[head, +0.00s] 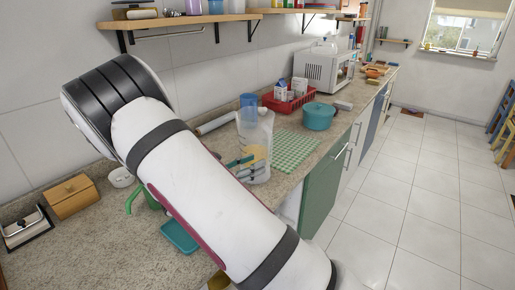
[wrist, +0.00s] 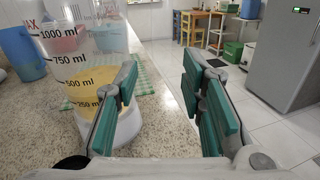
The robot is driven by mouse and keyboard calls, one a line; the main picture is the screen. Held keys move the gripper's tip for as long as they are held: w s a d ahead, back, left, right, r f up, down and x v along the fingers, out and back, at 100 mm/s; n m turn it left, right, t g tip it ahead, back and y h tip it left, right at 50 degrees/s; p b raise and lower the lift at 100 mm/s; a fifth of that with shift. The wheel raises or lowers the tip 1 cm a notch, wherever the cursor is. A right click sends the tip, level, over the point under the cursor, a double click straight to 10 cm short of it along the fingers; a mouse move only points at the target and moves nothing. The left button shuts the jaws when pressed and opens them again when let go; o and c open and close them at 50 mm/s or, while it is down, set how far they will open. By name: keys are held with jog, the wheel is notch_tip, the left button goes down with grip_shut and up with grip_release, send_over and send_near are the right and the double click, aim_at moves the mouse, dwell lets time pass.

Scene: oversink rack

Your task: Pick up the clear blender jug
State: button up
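The clear blender jug (head: 262,130) stands on the counter, beyond my arm in the head view. In the wrist view the jug (wrist: 78,62) fills the left side, with black millilitre marks up its see-through wall. A yellow patch shows low in or through it; I cannot tell which. My gripper (wrist: 160,75) is open, with teal pads, and nothing is between the fingers. Its left finger overlaps the jug's right side in the picture; the jug lies left of the gap. In the head view my gripper (head: 243,167) is by the jug's lower part, partly hidden by my arm.
A blue cup (head: 248,101), a red rack (head: 288,103), a teal pot (head: 319,116) and a green checked cloth (head: 292,150) are close to the jug. A green jug (head: 139,200) and a teal tray (head: 180,236) are nearer. Open floor lies right of the counter.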

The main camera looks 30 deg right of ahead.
aim_at(268, 155)
jog(key=d, duration=0.4)
jog(key=d+p, duration=0.1)
jog(key=shift+d+r, duration=0.35)
jog(key=shift+d, duration=0.05)
jog(key=shift+w+d, duration=0.2)
jog(key=shift+d, duration=0.25)
jog(key=shift+c, duration=0.5)
grip_shut()
